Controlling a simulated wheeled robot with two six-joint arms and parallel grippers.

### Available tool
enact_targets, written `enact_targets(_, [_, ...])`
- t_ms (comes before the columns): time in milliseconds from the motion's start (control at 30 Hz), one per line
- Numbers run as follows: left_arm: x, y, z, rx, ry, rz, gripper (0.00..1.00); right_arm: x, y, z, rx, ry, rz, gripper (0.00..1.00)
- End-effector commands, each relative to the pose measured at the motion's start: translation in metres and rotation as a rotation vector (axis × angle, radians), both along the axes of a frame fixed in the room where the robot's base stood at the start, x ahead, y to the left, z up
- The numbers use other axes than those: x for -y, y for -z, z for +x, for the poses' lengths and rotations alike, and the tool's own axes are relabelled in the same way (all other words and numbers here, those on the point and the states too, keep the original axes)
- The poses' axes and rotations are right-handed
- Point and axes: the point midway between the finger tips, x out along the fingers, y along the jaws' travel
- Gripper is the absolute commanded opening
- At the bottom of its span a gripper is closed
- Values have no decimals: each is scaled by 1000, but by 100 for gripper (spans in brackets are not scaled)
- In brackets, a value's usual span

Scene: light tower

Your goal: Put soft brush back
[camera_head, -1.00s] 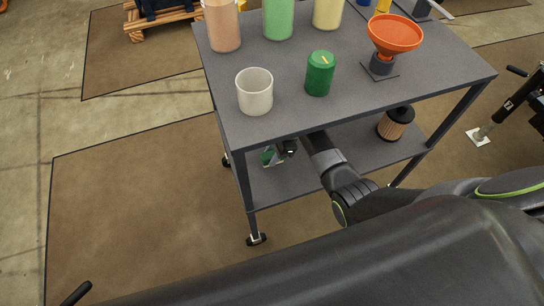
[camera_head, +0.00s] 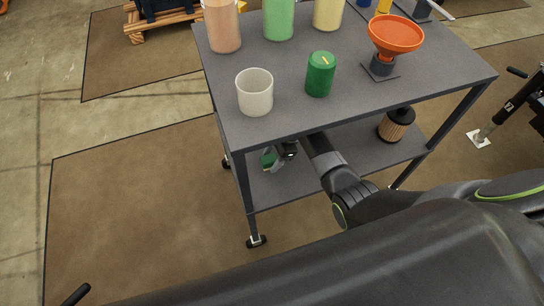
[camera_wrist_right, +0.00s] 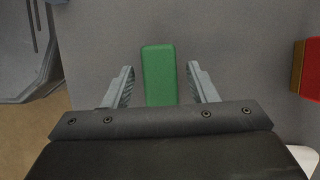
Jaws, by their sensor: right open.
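A green block-like piece (camera_wrist_right: 159,76), possibly the brush's handle, lies between the two fingers of my right gripper (camera_wrist_right: 160,68) in the right wrist view. The fingers are open, with a gap on each side of it. In the head view my right gripper (camera_head: 288,149) reaches under the cart's top to the lower shelf, beside a green thing (camera_head: 268,159) that is partly hidden by the tabletop edge. No bristles show, so I cannot tell for sure that it is the soft brush. My left gripper is out of view.
On the cart top (camera_head: 300,100) stand a white cup (camera_head: 255,95), a green canister (camera_head: 320,76), an orange funnel (camera_head: 394,36) and several bottles. A filter (camera_head: 396,124) stands on the lower shelf (camera_head: 355,150). A red-and-tan thing (camera_wrist_right: 307,68) is right of the gripper.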

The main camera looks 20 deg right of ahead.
Motion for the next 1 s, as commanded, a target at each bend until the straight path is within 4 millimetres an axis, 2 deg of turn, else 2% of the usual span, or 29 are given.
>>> enact_targets(433, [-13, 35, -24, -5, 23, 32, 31, 19, -48, 1, 2, 1, -1, 52])
enact_targets(500, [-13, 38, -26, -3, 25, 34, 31, 41, -45, 1, -2, 5, -7, 52])
enact_targets(700, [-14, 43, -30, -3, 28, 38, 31, 89, -44, 3, -1, 4, -4, 52])
enact_targets(833, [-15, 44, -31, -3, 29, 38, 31, 114, -44, 4, -1, 3, -3, 52])
enact_targets(1000, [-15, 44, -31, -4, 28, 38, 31, 132, -44, 5, -1, 2, 0, 52])
